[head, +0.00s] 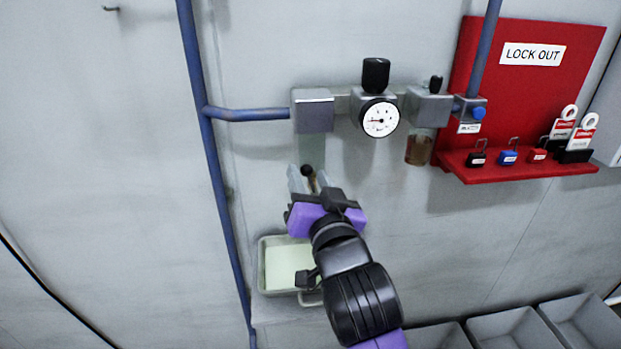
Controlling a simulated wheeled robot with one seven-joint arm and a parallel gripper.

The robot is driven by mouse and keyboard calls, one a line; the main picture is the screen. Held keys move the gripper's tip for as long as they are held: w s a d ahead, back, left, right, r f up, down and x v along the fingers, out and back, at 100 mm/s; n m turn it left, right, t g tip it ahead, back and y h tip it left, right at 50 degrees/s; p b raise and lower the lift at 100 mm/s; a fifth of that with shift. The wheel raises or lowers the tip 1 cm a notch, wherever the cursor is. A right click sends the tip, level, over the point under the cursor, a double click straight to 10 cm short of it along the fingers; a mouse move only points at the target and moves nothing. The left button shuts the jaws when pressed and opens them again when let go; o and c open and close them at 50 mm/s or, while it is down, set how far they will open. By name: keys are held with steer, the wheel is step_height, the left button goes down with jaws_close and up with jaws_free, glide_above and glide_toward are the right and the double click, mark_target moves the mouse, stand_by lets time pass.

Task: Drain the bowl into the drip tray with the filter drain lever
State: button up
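The filter (313,110) is a grey block on the wall, with a pale, translucent bowl (311,148) hanging below it. The drain lever (307,171) shows a dark round knob and a brownish stem just under the bowl. My gripper (308,182) reaches up from below, its grey fingers apart on either side of the lever; whether either finger touches it is unclear. The drip tray (263,268) is shallow and pale, below and left of my gripper. My arm hides its right part. The liquid level in the bowl cannot be made out.
A gauge (380,118) with a black knob and an amber bowl (419,149) sit to the right. Blue pipes (214,165) run left of the filter. A red lockout board (530,85) with padlocks is at the upper right. Grey bins (515,328) stand at the lower right.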

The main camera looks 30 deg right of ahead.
steer(key=shift+r, duration=0.1)
steer(key=b+v, duration=0.1)
steer(key=v, duration=0.6)
steer(key=shift+s, duration=0.45)
steer(key=shift+a, duration=0.1)
